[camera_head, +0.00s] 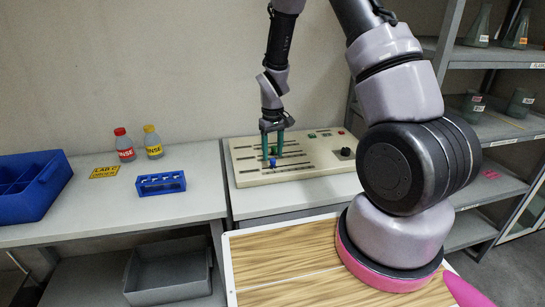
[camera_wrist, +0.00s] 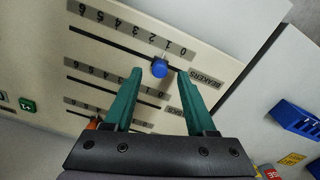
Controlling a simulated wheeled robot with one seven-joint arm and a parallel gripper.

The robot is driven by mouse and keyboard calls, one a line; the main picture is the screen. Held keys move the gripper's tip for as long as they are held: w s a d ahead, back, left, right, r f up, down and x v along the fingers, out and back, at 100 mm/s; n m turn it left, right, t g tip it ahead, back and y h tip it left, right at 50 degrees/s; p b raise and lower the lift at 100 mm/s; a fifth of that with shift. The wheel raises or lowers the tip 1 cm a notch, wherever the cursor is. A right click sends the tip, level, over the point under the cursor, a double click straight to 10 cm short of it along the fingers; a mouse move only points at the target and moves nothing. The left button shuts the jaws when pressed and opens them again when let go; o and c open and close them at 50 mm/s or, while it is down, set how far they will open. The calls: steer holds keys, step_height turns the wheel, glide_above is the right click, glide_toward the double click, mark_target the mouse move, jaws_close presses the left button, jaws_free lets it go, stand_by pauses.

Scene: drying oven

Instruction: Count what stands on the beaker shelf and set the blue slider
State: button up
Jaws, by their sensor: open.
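The control panel (camera_head: 245,168) lies on the back bench. Its blue slider knob (camera_wrist: 160,68) sits in the BEAKERS slot, near the low end of the scale, around 0 to 1. My gripper (camera_head: 273,154) points down over the panel. In the wrist view its teal fingers (camera_wrist: 160,77) are open, one on each side of the blue knob; contact is not visible. On the right rack, the middle shelf (camera_head: 497,126) shows two beaker-like vessels, a left one (camera_head: 473,106) and a right one (camera_head: 520,104). Its label is unreadable, and my arm may hide part of it.
The upper shelf (camera_head: 463,52) holds two conical flasks (camera_head: 479,27). On the left bench are a blue bin (camera_head: 30,190), a blue rack (camera_head: 161,184), a red-capped bottle (camera_head: 124,146) and a yellow-capped bottle (camera_head: 153,143). An orange knob (camera_wrist: 93,124) sits on another slot.

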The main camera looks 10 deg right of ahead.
steer(key=shift+f, duration=1.05)
jaws_close()
stand_by(0.7)
